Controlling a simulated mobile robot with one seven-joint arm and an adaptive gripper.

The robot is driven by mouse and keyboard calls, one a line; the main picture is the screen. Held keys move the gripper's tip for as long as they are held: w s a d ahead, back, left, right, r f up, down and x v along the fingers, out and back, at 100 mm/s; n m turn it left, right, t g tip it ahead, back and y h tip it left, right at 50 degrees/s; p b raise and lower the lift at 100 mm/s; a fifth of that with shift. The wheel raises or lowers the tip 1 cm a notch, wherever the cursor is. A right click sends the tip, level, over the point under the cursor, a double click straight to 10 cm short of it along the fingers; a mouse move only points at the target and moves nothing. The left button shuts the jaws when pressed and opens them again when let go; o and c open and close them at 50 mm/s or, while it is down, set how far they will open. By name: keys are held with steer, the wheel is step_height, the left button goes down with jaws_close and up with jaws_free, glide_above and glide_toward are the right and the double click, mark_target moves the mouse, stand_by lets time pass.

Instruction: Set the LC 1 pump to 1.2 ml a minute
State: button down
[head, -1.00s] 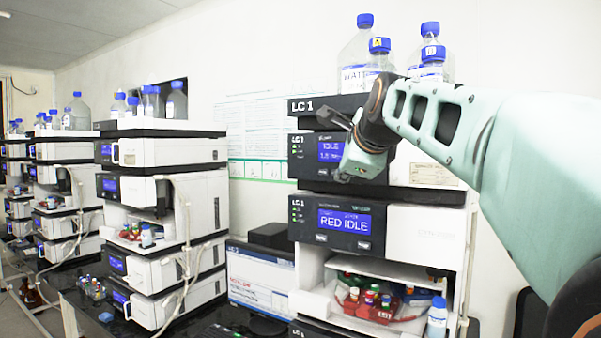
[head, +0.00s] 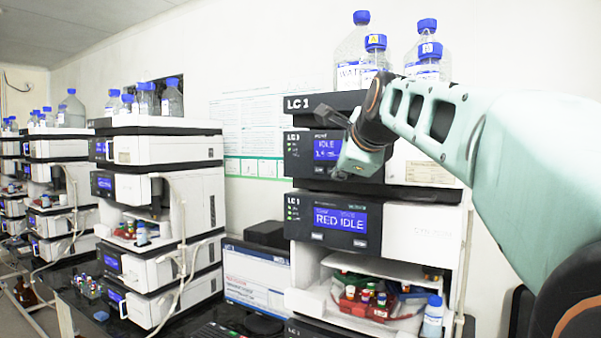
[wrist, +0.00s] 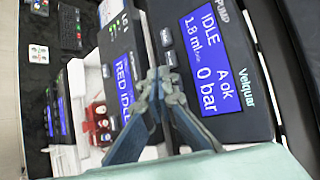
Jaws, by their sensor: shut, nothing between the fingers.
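The LC 1 pump (head: 305,150) is the dark-fronted module below the top of the near stack. Its blue display (wrist: 205,55), large in the wrist view, reads IDLE, 1.8 ml/min, 0 bar and A ok. Two small grey buttons (wrist: 170,60) sit beside the display. My gripper (wrist: 163,76) is shut and empty, its fingertips close to these buttons in the wrist view; I cannot tell whether they touch. In the head view my gripper (head: 344,170) is in front of the pump's lower right part and hides part of its panel and display.
Below the pump, another module's display (head: 340,219) reads RED IDLE. Under it is an open bay with a red vial rack (head: 365,308). Blue-capped bottles (head: 353,55) stand on top. Another stack (head: 165,205) stands to the left, with a monitor (head: 255,280) between.

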stand_by(0.6)
steer(key=shift+w+d, duration=0.3)
steer(key=shift+w, duration=0.05)
steer(key=shift+w+d+p, duration=0.2)
steer(key=shift+w+p, duration=0.15)
steer(key=shift+p, duration=0.1)
stand_by(0.6)
steer(key=shift+s, duration=0.15)
steer(key=shift+s+a, duration=0.45)
steer(key=shift+s, duration=0.15)
steer(key=s+a, duration=0.1)
steer(key=s, duration=0.1)
steer(key=s+a+b, duration=0.1)
steer(key=s+a, duration=0.1)
steer(key=shift+r+b, duration=0.15)
steer(key=shift+b, duration=0.15)
